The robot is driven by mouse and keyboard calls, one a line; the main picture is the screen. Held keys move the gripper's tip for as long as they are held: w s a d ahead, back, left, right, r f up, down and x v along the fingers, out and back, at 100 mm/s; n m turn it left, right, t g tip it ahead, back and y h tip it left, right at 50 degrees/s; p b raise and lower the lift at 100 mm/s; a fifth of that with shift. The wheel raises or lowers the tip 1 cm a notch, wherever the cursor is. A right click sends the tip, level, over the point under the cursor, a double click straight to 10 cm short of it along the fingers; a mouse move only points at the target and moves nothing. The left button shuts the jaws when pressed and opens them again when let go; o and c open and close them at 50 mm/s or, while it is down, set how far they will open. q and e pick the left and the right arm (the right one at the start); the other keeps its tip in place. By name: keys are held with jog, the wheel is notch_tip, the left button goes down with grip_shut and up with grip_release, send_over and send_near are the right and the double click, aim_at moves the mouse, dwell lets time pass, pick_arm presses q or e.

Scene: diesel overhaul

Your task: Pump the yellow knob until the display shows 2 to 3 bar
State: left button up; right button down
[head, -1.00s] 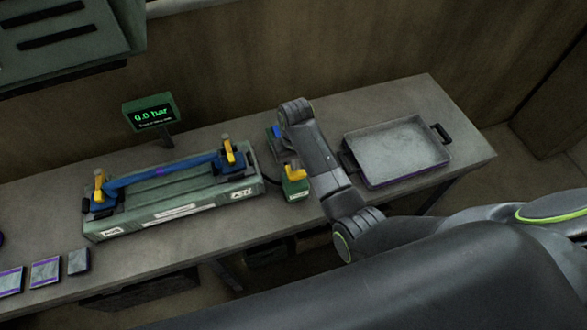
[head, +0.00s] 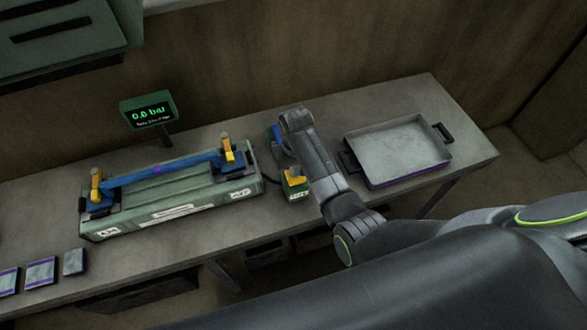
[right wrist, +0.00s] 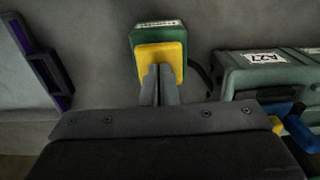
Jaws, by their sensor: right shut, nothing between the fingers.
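The yellow knob (head: 294,177) sits on a small green pump box (head: 298,194) on the bench, partly hidden by my right arm in the head view. In the right wrist view the knob (right wrist: 172,54) lies over the green box (right wrist: 145,33). My right gripper (right wrist: 158,70) is shut and empty, its fingertips at the knob's near part; the view suggests contact. The display (head: 149,114) on a post behind the bench shows green digits that look like 0.6 bar, though the last digit is blurred. My left gripper is not in view.
A green fixture (head: 170,208) with a blue bar and yellow-topped clamps stands left of the pump. A grey tray (head: 447,163) with dark handles lies right of it. Several small plates (head: 40,272) lie at the bench's left front.

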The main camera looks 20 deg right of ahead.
jog(key=shift+r+p, duration=1)
jog(key=shift+p, duration=0.25)
jog(key=shift+r, duration=0.8)
jog(key=shift+f, duration=0.1)
jog(key=shift+f+b, duration=0.9)
jog(key=shift+f, duration=0.85)
jog(key=shift+r+p, duration=1)
jog(key=shift+p, duration=0.05)
jog(key=shift+r, duration=0.8)
jog(key=shift+f, duration=0.1)
